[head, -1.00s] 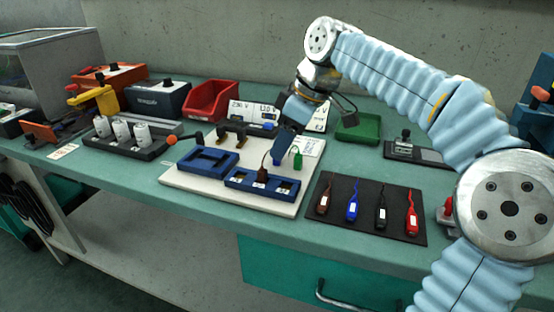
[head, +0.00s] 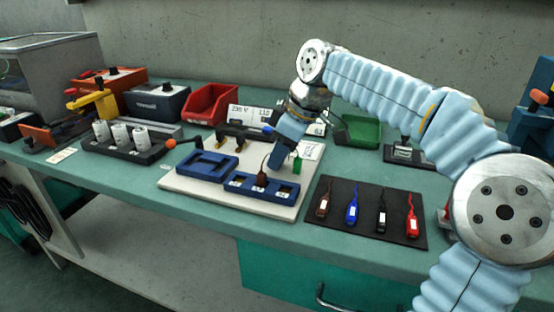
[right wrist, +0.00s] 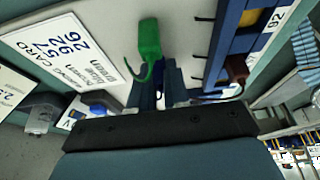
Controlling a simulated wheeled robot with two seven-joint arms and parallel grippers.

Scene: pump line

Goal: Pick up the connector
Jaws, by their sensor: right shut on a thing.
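My right gripper (head: 276,164) is low over the cream board (head: 203,186), with its fingers pointing down. A brown connector (head: 262,179) sits in the blue slotted holder (head: 236,182) in front of the gripper. My left gripper is not in view.
A dark mat (head: 336,228) at the front right holds brown, blue, black and red connectors. A second blue holder (head: 207,165) is on the board. A red bin (head: 211,104) and a green tray (head: 358,132) stand behind. A printed card (right wrist: 60,50) lies near the gripper.

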